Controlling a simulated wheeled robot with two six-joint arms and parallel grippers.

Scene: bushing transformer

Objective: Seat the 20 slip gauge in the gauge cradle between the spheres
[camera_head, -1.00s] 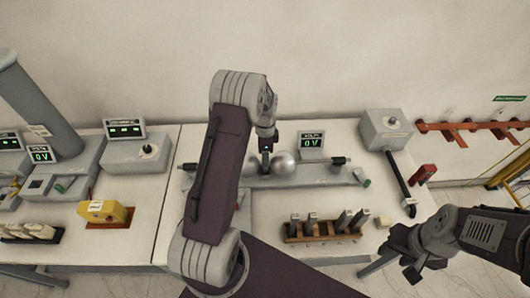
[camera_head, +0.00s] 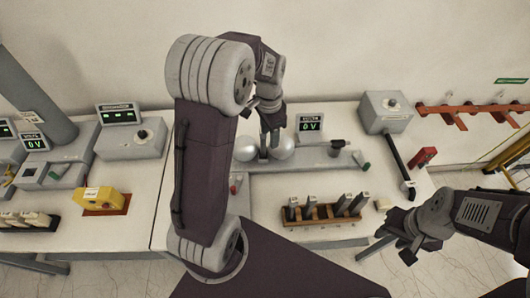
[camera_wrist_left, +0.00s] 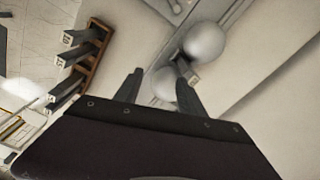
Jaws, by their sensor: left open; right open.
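Two shiny spheres, the left one (camera_head: 245,148) and the right one (camera_head: 283,147), sit on the grey gap bench; they also show in the wrist view (camera_wrist_left: 204,42). A small dark block (camera_wrist_left: 183,66) stands between them in the wrist view; I cannot read a number on it or tell gauge from cradle. My right gripper (camera_head: 405,248) is open and empty at the table's front right.
A 0 V meter (camera_head: 309,124) stands behind the spheres. A grey box (camera_head: 385,111) with a dark rod is at the back right, near a red block (camera_head: 422,157). A yellow device (camera_head: 102,199) is on the left table. The tabletop between bench and rack is clear.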

